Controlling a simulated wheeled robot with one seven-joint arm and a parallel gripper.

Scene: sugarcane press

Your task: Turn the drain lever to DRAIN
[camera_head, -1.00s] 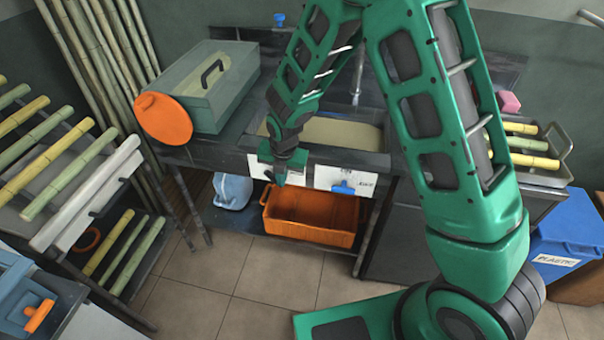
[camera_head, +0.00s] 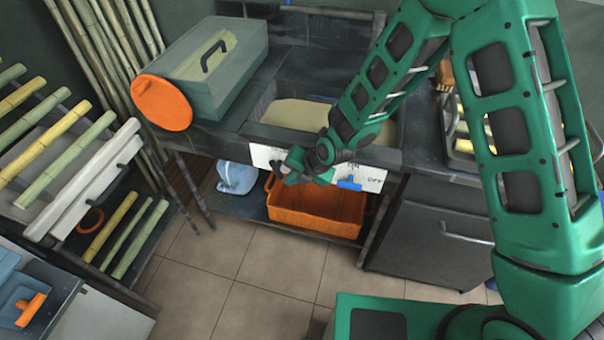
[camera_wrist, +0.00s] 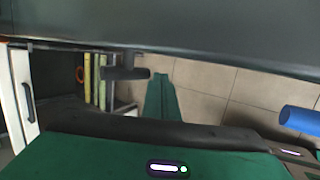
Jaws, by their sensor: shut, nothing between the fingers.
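The drain lever (camera_head: 349,184) is a small blue handle on a white label plate (camera_head: 372,178) on the front of the sink. Its handle points roughly sideways. Black lettering on the plate is partly hidden by my arm and too small to read surely. My gripper (camera_head: 286,172) is shut and empty, in front of the plate's left part and left of the lever. I cannot tell how far it stands out from the plate. In the wrist view, a blue cylinder (camera_wrist: 300,118), probably the lever's handle, shows at the right edge.
An orange crate (camera_head: 315,222) and a pale blue jug (camera_head: 236,178) sit on the shelf below the sink (camera_head: 268,98). A grey-green box (camera_head: 205,75) with an orange disc (camera_head: 162,103) stands left on the counter. A cane rack (camera_head: 85,200) is at left. The tiled floor in front is clear.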

